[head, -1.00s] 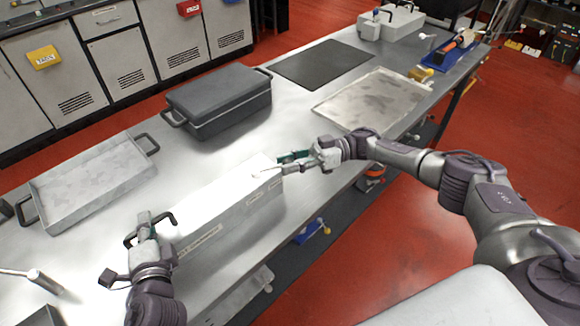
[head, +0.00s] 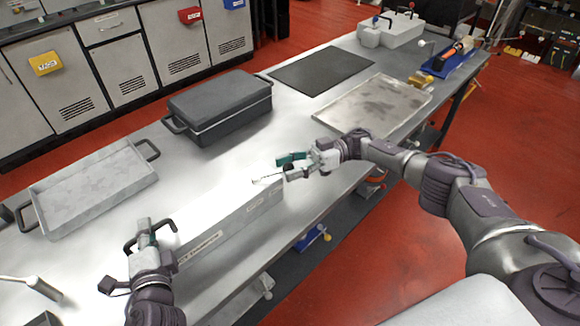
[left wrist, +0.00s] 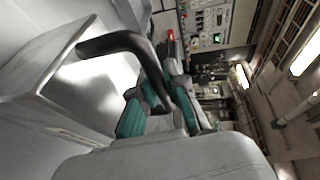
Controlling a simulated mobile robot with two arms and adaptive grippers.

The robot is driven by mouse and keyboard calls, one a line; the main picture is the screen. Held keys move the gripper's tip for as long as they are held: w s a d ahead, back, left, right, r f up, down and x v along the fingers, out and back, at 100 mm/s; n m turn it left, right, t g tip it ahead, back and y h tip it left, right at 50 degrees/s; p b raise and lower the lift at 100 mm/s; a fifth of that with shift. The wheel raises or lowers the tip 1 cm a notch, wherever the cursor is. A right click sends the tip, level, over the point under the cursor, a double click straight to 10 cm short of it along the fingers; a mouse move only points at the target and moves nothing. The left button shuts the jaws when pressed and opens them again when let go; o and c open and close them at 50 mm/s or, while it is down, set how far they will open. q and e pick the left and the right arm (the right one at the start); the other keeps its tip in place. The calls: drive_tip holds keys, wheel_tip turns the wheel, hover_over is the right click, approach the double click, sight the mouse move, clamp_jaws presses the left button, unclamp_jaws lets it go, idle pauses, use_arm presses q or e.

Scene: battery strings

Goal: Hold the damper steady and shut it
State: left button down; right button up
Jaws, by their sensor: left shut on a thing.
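The damper is a long pale grey box (head: 232,218) on the steel bench, with lettering on its front side. A black handle (head: 137,239) stands at its left end. My left gripper (head: 151,236) is shut on this handle. The left wrist view shows the black handle (left wrist: 112,40) running in between the green-padded fingers (left wrist: 155,105). A thin small lever (head: 265,179) shows at the box's far right end. My right gripper (head: 284,167) is beside that end, its green-padded fingers apart. I cannot tell whether a finger touches the lever.
A grey tray (head: 45,222) lies left of the damper. A dark lidded case (head: 220,105), a black mat (head: 320,66) and a shallow metal tray (head: 418,98) lie farther back. The bench's front edge runs close beside the damper.

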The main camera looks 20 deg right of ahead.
use_arm(q)
drive_tip(key=shift+s+f, duration=0.15)
drive_tip(key=shift+f, duration=0.35)
use_arm(e)
drive_tip(key=shift+f, duration=0.1)
wheel_tip(320, 180, up, 10)
drive_tip(key=shift+s+r, duration=0.1)
use_arm(q)
drive_tip(key=c, duration=1.2)
unclamp_jaws()
drive_tip(key=shift+o, duration=0.4)
drive_tip(key=shift+r, duration=0.15)
